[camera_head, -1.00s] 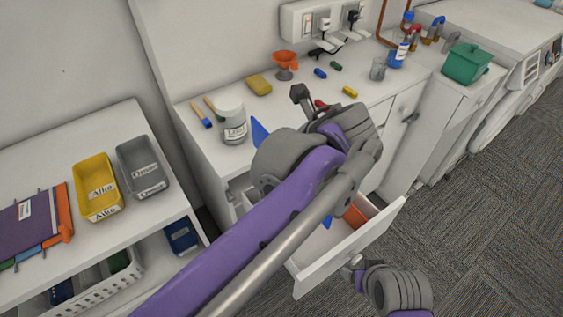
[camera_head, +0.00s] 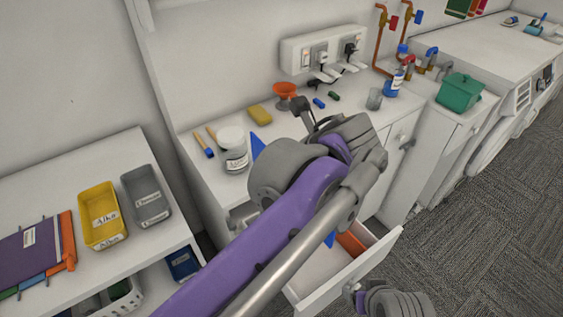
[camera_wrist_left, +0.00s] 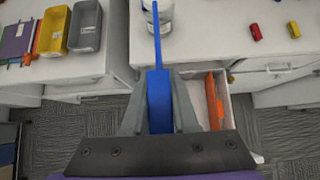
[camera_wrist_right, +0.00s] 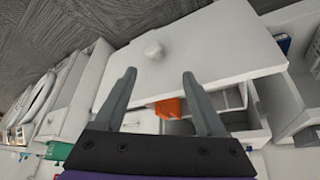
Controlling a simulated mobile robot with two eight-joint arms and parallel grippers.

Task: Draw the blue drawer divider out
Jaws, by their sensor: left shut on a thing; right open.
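The blue drawer divider (camera_wrist_left: 157,100) is a thin upright blue plate between the fingers of my left gripper (camera_wrist_left: 158,76), which is shut on it, in the left wrist view. In the head view a blue corner (camera_head: 258,144) shows left of my left wrist; the fingers are hidden behind my arm. Another blue patch (camera_head: 330,239) shows at the drawer below; I cannot tell whether it is the same piece. The white drawer (camera_head: 345,282) stands pulled open. My right gripper (camera_wrist_right: 160,75) is open and empty at the drawer front; it also shows in the head view (camera_head: 358,290).
An orange piece (camera_head: 351,243) is inside the drawer. On the counter are a labelled jar (camera_head: 235,157), a yellow sponge (camera_head: 260,115) and an orange funnel (camera_head: 285,90). Yellow (camera_head: 103,228) and grey (camera_head: 142,205) bins stand on the left unit. Carpet floor is clear at right.

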